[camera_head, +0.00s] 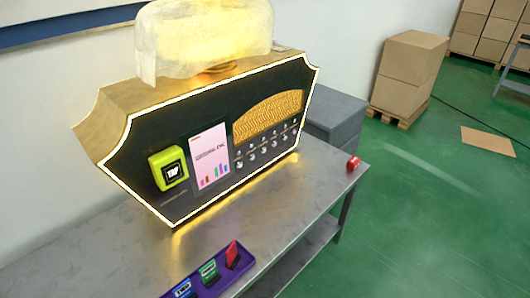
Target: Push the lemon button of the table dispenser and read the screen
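The table dispenser (118,118) is a dark-fronted, gold-sided machine with a glowing white edge, standing on a grey metal table (130,262). Its pale pink screen (210,156) shows a line of dark text, too small to read surely, above small coloured bars. Two rows of small round silver buttons (264,149) sit right of the screen, under a gold curved panel (268,115). I cannot tell which button is lemon; their labels are too small. A yellow-green square unit (169,168) with a dark label is left of the screen. Neither of my grippers is in view.
A purple tray (238,264) with blue, green and red cards lies at the table's front. A small red object (353,163) is at its right corner. A translucent yellowish cover (205,40) tops the dispenser. Cardboard boxes (408,70) stand behind; green floor is open right.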

